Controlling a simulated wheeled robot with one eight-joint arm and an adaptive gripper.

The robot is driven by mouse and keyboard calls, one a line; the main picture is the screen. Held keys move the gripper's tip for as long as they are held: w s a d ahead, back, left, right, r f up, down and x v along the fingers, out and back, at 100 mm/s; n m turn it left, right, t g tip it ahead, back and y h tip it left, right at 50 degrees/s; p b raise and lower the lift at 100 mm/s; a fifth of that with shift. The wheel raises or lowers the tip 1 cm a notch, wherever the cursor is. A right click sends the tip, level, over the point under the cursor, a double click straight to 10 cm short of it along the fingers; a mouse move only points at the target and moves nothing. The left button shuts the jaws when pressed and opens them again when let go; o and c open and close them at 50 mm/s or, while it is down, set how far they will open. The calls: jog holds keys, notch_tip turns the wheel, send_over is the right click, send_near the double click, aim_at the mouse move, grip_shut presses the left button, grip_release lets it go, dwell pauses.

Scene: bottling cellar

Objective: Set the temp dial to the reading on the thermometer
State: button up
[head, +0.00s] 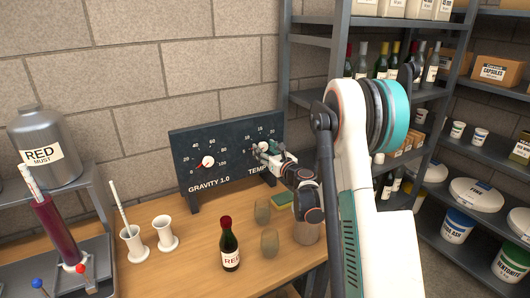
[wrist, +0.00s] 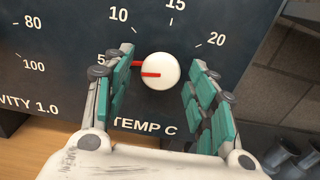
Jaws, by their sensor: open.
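The temp dial (wrist: 161,71) is a round white knob on a dark panel, labelled TEMP C, with 5, 10, 15 and 20 around it. Its red pointer points left, close to the 5. My gripper (wrist: 163,62) is open, with one finger pad on each side of the knob; I cannot tell whether either touches it. In the head view my gripper (head: 272,154) is at the panel's right part and largely covers this dial. A slim white stick (head: 118,205) stands in a white cup; it may be the thermometer. No reading on it is legible.
The gravity dial (head: 208,162) is on the panel's left. A filled cylinder (head: 60,235) with a white stem stands left. Shelves (head: 335,50) rise at right.

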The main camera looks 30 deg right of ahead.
jog(key=shift+w, duration=0.35)
jog(key=c, duration=1)
